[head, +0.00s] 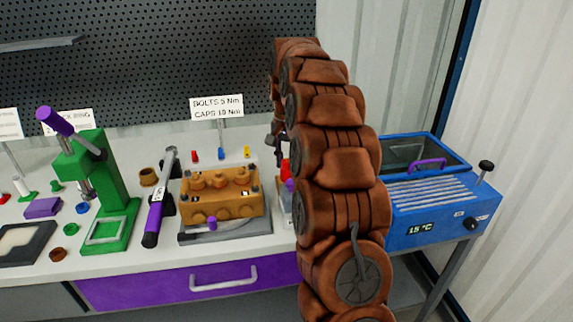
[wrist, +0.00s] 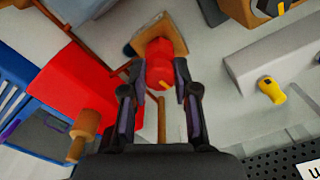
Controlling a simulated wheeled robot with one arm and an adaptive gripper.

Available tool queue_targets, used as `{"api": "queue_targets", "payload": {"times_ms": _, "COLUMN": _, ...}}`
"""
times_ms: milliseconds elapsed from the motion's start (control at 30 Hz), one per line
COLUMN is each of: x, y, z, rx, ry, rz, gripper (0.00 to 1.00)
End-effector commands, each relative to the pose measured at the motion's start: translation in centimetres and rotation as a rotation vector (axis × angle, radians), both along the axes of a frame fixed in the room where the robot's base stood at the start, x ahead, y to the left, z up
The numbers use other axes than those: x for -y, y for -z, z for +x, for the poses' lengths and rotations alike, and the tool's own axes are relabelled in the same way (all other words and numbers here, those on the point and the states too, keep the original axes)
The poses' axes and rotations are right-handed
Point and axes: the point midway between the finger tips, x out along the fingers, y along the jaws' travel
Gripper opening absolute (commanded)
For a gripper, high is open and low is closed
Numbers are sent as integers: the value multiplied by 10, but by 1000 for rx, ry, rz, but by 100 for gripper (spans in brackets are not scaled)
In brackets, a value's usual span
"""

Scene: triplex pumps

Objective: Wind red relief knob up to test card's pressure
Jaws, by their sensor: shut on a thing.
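The red relief knob (wrist: 165,62) sits between my fingertips in the wrist view, with a yellow mark on its face and a tan, plate-like part behind it. My gripper (wrist: 159,78) is shut on the knob, one finger on each side. In the head view, a bit of red (head: 285,168) shows beside my arm, which hides most of that spot. My gripper (head: 277,142) is only partly seen there, at the arm's left edge. I cannot make out a test card giving a pressure; the sign (head: 217,107) reads bolts 5 Nm and caps 10 Nm.
A tan pump block (head: 220,192) stands on a grey plate left of my arm. A purple-handled wrench (head: 158,197) and a green press (head: 100,185) are further left. A blue bath unit (head: 435,210) reading 15 °C stands right. In the wrist view, a red block (wrist: 72,85) lies left.

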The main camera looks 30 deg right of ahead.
Motion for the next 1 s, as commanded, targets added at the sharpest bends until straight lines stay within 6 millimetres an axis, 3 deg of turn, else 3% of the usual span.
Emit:
{"api": "queue_targets", "payload": {"times_ms": 500, "x": 0, "y": 1, "z": 1, "rx": 1, "ry": 456, "rz": 0, "gripper": 0}}
{"api": "queue_targets", "payload": {"times_ms": 1000, "x": 0, "y": 0, "z": 1, "rx": 2, "ry": 663, "rz": 0, "gripper": 0}}
